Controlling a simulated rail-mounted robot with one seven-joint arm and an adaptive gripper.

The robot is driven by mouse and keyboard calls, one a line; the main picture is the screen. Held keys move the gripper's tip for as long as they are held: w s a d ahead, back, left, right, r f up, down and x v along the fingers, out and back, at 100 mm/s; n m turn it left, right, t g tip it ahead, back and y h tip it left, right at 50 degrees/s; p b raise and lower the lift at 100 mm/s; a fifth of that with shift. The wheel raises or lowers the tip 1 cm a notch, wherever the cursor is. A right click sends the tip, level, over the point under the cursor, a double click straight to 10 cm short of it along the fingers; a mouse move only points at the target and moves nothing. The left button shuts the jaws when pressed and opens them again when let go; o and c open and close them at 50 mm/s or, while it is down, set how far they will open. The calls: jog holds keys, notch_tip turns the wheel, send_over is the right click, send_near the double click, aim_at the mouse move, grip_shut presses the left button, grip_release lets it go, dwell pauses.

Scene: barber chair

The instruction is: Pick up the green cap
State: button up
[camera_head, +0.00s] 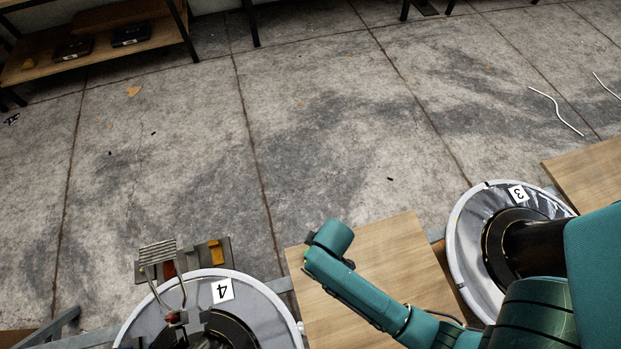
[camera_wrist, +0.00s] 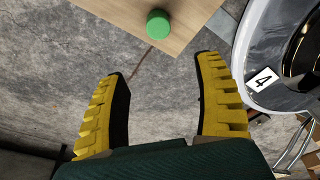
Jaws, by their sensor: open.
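The green cap (camera_wrist: 158,24) is a small round piece on a light wooden board (camera_wrist: 190,12), near the board's edge, at the top of the wrist view. My gripper (camera_wrist: 163,68) shows there with its two yellow and black fingers spread wide and nothing between them. The cap appears beyond the fingertips, roughly in line with the gap, and apart from them. In the head view the wooden board (camera_head: 385,250) lies under my teal arm.
A similar base marked 3 (camera_head: 518,194) stands right. Open concrete floor (camera_head: 320,130) lies beyond.

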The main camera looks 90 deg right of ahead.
jog(key=f+b, duration=0.2)
jog(key=f, duration=0.2)
jog(key=f+b, duration=0.2)
jog(key=f, duration=0.2)
jog(key=f+b, duration=0.2)
jog(key=f, duration=0.2)
jog(key=shift+w+d, duration=0.2)
jog(key=shift+w, duration=0.2)
jog(key=f+b, duration=0.3)
jog(key=w+f+b, duration=0.1)
jog(key=f, duration=0.1)
jog(key=shift+d+f, duration=0.25)
jog(key=shift+d, duration=0.15)
jog(key=shift+r, duration=0.1)
jog(key=c, duration=1)
